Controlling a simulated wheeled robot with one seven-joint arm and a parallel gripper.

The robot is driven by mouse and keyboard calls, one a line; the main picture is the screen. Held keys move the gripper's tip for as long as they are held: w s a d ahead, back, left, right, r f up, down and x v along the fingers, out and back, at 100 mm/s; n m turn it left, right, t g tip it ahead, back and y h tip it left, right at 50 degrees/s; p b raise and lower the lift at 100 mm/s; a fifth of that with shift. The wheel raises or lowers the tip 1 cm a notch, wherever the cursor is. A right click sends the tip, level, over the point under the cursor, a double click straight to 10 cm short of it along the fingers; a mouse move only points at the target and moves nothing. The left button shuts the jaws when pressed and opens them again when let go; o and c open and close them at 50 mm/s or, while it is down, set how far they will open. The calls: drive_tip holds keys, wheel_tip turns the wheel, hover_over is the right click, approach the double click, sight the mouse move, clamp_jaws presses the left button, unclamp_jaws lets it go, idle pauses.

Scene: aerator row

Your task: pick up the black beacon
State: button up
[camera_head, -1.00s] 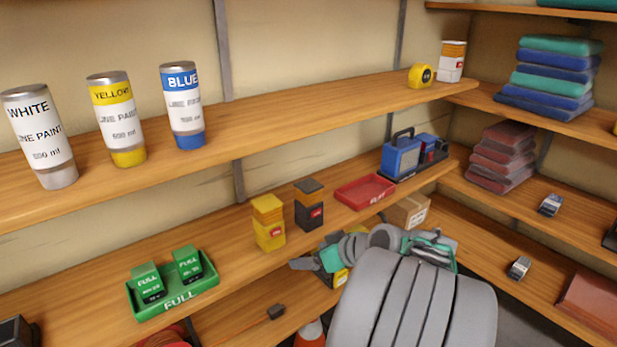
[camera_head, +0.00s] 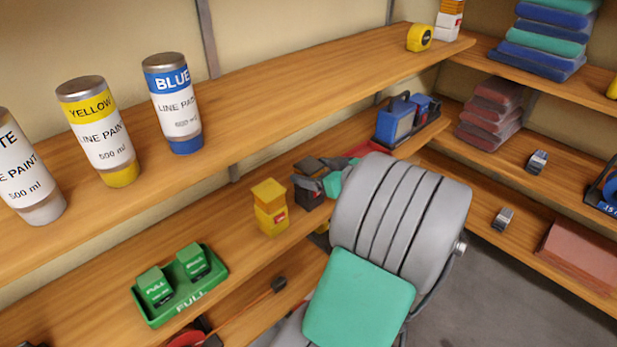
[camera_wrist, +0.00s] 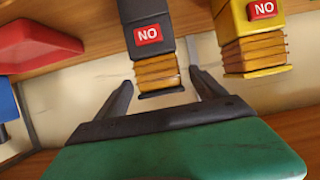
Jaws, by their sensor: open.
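The black beacon (camera_head: 309,198) stands on the middle shelf, to the right of the yellow beacon (camera_head: 270,208), partly hidden by my gripper (camera_head: 315,180) in the head view. In the wrist view the picture is turned over. There the black beacon (camera_wrist: 147,38) hangs from the top with a red NO label, an amber ribbed band and a dark cap. My gripper (camera_wrist: 160,80) is open, with one finger on each side of the amber band and visible gaps. The yellow beacon (camera_wrist: 250,40) also shows there, just right of the right finger.
A red tray (camera_wrist: 40,45) lies on the other side of the black beacon. A green FULL tray (camera_head: 181,290) holds two green boxes on the left. The upper shelf (camera_head: 235,105) with paint cans runs above. A blue case (camera_head: 398,120) stands farther right.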

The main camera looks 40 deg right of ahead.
drive_tip(key=p+x, duration=0.1)
drive_tip(key=x, duration=0.3)
drive_tip(key=shift+w+f, duration=0.1)
drive_tip(key=shift+w, duration=0.25)
clamp_jaws()
idle(0.4)
